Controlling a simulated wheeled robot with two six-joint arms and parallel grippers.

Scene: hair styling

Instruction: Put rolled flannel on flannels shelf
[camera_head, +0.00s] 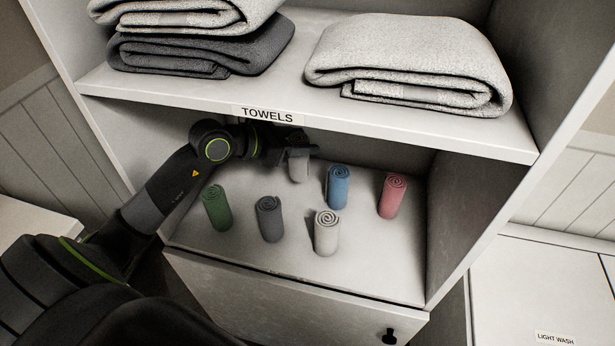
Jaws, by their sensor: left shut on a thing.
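My left gripper (298,150) reaches in from the left, under the upper shelf board. It is shut on a light grey rolled flannel (299,170), which stands upright at the back of the lower shelf (375,265). Whether the roll touches the shelf I cannot tell. Several other rolled flannels stand upright on this shelf: a green one (217,208), a dark grey one (270,219), a white one (326,233), a blue one (338,187) and a pink one (392,196). My right gripper is not in view.
The upper shelf board (180,95), labelled TOWELS (269,115), is close above my gripper. It bears folded grey towels (408,62). A drawer front (300,300) with a black knob (389,336) lies below. The shelf's front right is clear.

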